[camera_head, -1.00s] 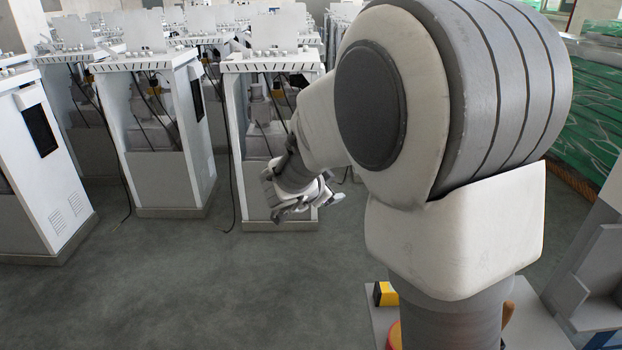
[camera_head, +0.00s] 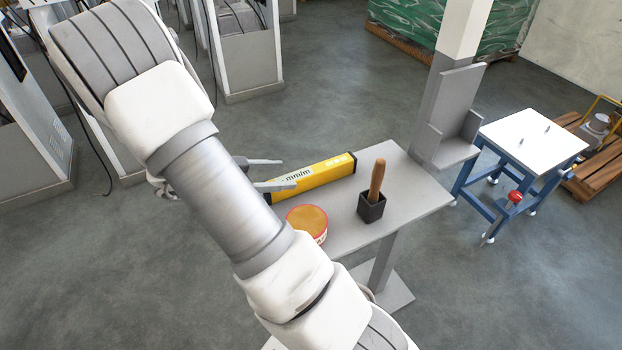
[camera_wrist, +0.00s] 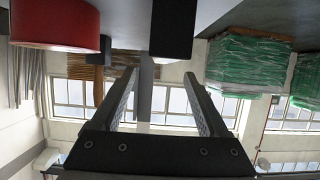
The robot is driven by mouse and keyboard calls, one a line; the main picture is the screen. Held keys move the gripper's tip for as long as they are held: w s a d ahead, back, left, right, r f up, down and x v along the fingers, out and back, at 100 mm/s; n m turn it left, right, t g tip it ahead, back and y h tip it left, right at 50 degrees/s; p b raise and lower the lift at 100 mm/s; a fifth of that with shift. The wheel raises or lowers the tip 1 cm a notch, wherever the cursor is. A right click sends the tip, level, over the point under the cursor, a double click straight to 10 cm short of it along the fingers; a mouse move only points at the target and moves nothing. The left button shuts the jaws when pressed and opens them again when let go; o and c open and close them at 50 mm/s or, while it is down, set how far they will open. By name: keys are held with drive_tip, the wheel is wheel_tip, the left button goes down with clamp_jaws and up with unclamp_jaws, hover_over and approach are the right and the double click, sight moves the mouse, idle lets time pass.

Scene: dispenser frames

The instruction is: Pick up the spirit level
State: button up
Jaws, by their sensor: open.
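A round red tin with an orange top (camera_head: 306,221) stands just in front of the level. A black cup (camera_head: 371,208) holding a wooden handle (camera_head: 377,180) stands to its right. A grey post (camera_head: 434,105) rises behind the table's right end. A blue-framed stand (camera_head: 530,140) is farther right.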

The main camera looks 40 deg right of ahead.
sight(306, 172)
drive_tip(key=x, duration=0.4)
drive_tip(key=b+x, duration=0.1)
drive_tip(key=x, duration=0.4)
drive_tip(key=shift+w+d, duration=0.2)
drive_tip(key=shift+d, duration=0.05)
clamp_jaws()
